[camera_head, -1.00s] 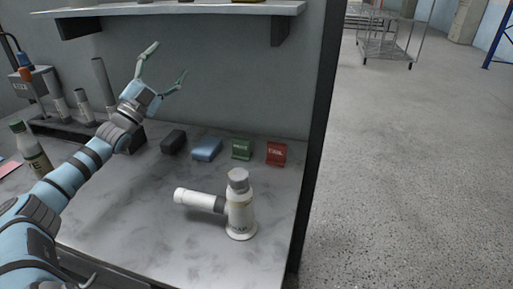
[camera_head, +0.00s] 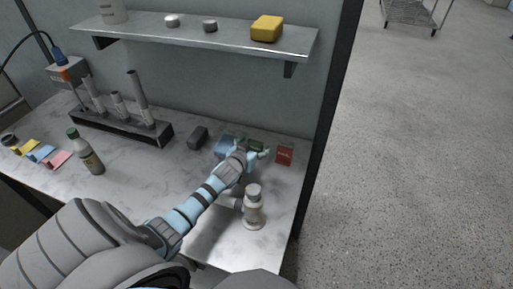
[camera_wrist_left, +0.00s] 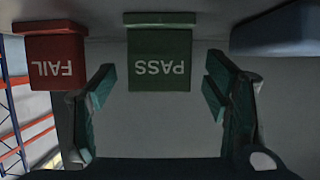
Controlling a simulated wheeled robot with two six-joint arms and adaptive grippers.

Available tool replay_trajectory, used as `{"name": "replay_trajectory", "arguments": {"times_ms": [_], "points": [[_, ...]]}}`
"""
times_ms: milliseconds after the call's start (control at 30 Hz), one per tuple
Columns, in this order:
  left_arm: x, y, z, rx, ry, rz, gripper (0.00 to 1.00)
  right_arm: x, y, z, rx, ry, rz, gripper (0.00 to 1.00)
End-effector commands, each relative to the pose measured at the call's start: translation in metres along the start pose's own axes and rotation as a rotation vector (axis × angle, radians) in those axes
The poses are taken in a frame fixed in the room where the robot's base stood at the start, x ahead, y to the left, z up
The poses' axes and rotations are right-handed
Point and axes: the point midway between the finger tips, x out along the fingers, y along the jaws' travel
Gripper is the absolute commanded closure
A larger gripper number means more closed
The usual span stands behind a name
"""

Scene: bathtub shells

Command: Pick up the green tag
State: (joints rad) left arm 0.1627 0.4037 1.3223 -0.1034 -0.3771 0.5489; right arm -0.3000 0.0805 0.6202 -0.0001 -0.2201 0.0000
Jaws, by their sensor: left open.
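The tag is just ahead of the fingertips. My right gripper is not in view.
A red FAIL tag (camera_head: 284,155) stands right of the green one. A shelf (camera_head: 200,36) overhangs.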

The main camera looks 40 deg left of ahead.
Motion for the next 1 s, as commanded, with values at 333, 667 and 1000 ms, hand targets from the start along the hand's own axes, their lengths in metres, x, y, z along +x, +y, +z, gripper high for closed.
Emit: {"name": "replay_trajectory", "arguments": {"times_ms": [333,667,1000], "points": [[0.018,0.000,0.001,0.002,0.001,0.001,0.35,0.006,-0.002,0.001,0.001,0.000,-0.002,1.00],[0.017,0.000,0.001,0.002,0.001,0.001,0.82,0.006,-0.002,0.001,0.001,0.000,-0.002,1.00],[0.013,-0.001,-0.011,0.002,0.003,0.001,0.83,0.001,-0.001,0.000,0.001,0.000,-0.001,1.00]]}}
